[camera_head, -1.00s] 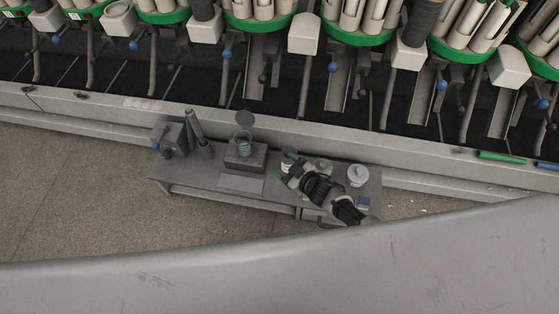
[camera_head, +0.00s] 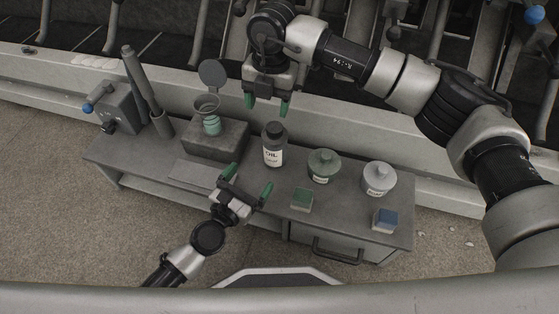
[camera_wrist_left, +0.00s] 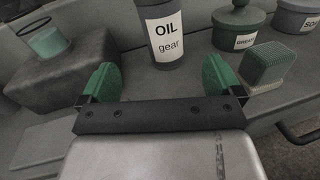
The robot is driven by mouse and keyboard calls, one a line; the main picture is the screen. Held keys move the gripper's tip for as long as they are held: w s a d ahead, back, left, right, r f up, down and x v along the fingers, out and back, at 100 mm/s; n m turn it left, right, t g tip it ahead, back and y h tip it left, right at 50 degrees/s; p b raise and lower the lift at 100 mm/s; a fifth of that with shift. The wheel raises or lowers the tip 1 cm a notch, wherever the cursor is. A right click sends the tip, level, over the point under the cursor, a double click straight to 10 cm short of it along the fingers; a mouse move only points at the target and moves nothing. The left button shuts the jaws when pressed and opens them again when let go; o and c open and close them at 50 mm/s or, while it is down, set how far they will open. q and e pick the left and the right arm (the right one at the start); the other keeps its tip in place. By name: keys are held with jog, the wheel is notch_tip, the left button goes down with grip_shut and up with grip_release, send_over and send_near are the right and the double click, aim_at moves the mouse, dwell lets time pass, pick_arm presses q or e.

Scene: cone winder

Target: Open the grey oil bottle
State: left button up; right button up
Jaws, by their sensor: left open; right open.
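The grey oil bottle (camera_head: 273,146) stands upright on the bench, with a dark cap on top and a white label reading OIL. In the left wrist view the bottle (camera_wrist_left: 165,32) is straight ahead, its top cut off by the frame; its label reads "OIL gear". My left gripper (camera_head: 247,184) is open and empty, in front of the bottle and a little to its left, apart from it. Its green fingertips show in the left wrist view. My right gripper (camera_head: 267,104) is open, pointing down, above and behind the bottle cap in the picture, apparently not touching it.
A green lidded pot (camera_head: 324,165) and a grey lidded pot (camera_head: 379,177) stand right of the bottle. A green brush or block (camera_head: 302,199) and a blue one (camera_head: 385,220) lie in front. A stone block (camera_head: 216,138) with a green cup (camera_head: 212,124) stands left.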

aim_at(269, 156)
pick_arm(q)
jog(key=shift+w+d+n, duration=0.2)
jog(key=shift+d+n, duration=0.15)
jog(key=shift+n, duration=0.05)
pick_arm(e)
jog(key=shift+w+d+t+h, duration=0.3)
jog(key=shift+w+d+h, duration=0.15)
jog(key=shift+d, duration=0.2)
pick_arm(q)
jog(key=x, duration=1)
jog(key=shift+w+d+r, duration=0.15)
jog(key=shift+w+d, duration=0.05)
jog(key=c, duration=1.7)
grip_shut()
pick_arm(e)
jog(key=m, duration=0.4)
jog(key=shift+f, duration=0.1)
jog(key=shift+s+f+m, duration=0.1)
jog(key=shift+f+m, duration=0.2)
jog(key=shift+m, duration=0.1)
jog(key=shift+f, duration=3.6)
